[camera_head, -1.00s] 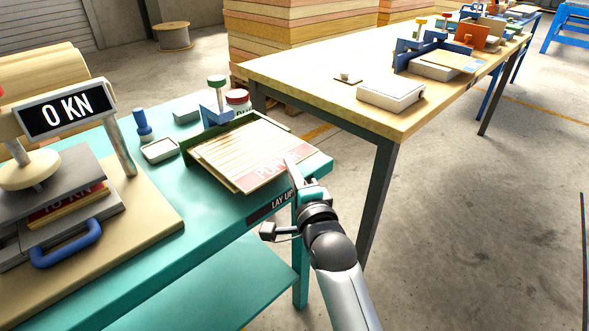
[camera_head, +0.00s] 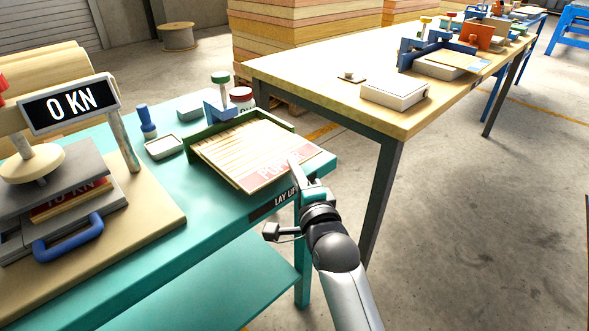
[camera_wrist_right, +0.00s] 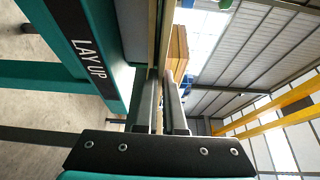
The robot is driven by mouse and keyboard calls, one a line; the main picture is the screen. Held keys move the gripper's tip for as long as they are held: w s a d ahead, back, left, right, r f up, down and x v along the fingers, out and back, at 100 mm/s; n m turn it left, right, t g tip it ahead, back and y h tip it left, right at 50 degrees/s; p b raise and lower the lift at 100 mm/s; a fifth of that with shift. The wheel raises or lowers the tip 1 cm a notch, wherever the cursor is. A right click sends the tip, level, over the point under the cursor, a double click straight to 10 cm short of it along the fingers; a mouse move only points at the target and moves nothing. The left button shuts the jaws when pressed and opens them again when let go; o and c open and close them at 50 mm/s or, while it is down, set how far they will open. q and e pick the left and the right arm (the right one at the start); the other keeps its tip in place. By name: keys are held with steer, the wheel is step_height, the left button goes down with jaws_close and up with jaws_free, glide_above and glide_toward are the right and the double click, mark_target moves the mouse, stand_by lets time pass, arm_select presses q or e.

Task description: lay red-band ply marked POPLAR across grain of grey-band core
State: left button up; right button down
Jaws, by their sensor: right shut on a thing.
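A pale striped ply (camera_head: 243,150) with a red band lettered "POP…" lies over the lay-up corner of the teal table; my finger covers the rest of the word. My right gripper (camera_head: 294,168) is shut on the ply's red-band edge at the front right. The ply is nearly level and sits against or just inside the green corner fence (camera_head: 205,133); I cannot tell whether it rests or hovers. No grey band shows; whatever lies beneath is hidden. In the right wrist view the fingers (camera_wrist_right: 163,80) close on a thin edge (camera_wrist_right: 163,35). My left gripper is not in view.
A press with a "0 KN" display (camera_head: 70,104) and blue handle (camera_head: 68,238) stands at left. A wooden-topped table (camera_head: 330,85) stands beyond.

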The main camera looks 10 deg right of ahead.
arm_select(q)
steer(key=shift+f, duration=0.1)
arm_select(e)
steer(key=shift+f, duration=0.25)
steer(key=c, duration=0.9)
jaws_free()
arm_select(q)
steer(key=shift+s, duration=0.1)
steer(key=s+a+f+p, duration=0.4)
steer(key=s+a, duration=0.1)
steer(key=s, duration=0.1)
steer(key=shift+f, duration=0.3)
arm_select(e)
steer(key=shift+s+d, duration=0.4)
steer(key=shift+s, duration=2.1)
steer(key=shift+s+d, duration=0.45)
steer(key=shift+s, duration=2.05)
steer(key=shift+s+d, duration=0.4)
steer(key=shift+s, duration=2.1)
steer(key=shift+f, duration=0.15)
